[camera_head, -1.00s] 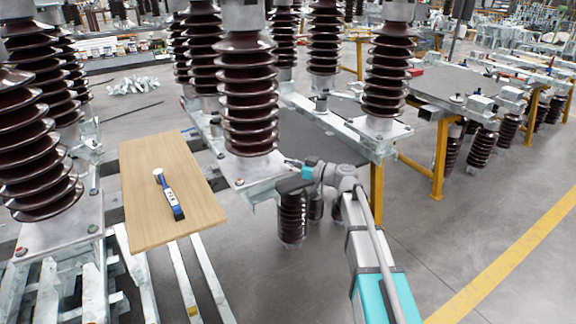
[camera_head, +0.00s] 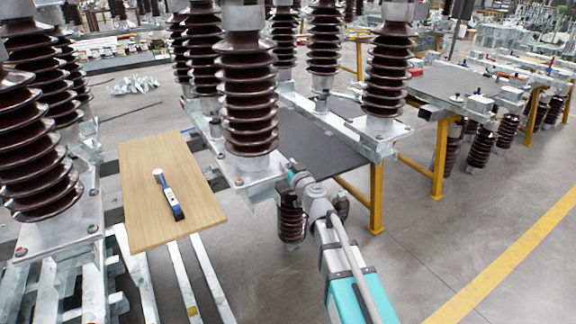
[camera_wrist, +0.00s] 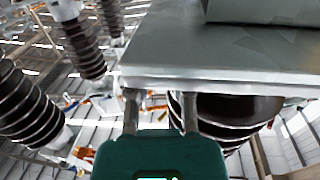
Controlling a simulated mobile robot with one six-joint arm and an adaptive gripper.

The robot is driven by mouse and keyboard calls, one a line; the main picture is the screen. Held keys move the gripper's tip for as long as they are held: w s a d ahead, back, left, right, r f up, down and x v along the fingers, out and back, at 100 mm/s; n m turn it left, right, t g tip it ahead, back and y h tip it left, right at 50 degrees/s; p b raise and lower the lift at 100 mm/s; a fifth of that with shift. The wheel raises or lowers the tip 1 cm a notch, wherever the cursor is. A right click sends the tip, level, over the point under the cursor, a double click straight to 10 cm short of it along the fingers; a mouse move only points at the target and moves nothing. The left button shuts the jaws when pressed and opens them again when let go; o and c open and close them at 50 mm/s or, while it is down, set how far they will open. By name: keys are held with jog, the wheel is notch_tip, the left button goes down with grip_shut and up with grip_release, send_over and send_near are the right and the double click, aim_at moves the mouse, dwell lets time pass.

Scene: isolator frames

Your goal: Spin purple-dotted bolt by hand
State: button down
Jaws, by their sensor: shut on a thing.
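My gripper (camera_wrist: 160,98) shows in the wrist view as a teal body with two grey fingers reaching up to the edge of a grey metal plate (camera_wrist: 225,65). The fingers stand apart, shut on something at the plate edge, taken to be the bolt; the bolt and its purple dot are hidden. In the head view my gripper (camera_head: 289,166) is at the right corner of the base plate (camera_head: 250,178) under the middle brown insulator (camera_head: 248,95). A bolt with a red dot (camera_head: 238,182) sits at this plate's left front corner.
A wooden board (camera_head: 150,225) at left carries a blue-handled tool (camera_head: 169,195). Brown ribbed insulators (camera_head: 35,140) stand close on the left and behind. A dark tabletop (camera_head: 315,145) on a yellow-legged frame (camera_head: 376,195) lies right of my gripper. The floor at right is open.

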jog(key=m+t+h, duration=0.1)
jog(key=h, duration=0.1)
jog(key=m+h, duration=0.2)
jog(key=h, duration=0.1)
jog(key=shift+a+t, duration=0.1)
jog(key=shift+t, duration=0.3)
jog(key=shift+m+h, duration=1.3)
jog(key=shift+h, duration=0.5)
jog(key=shift+h, duration=0.3)
jog(key=shift+c, duration=2.4)
grip_release()
jog(key=s, duration=1.2)
jog(key=shift+a, duration=0.15)
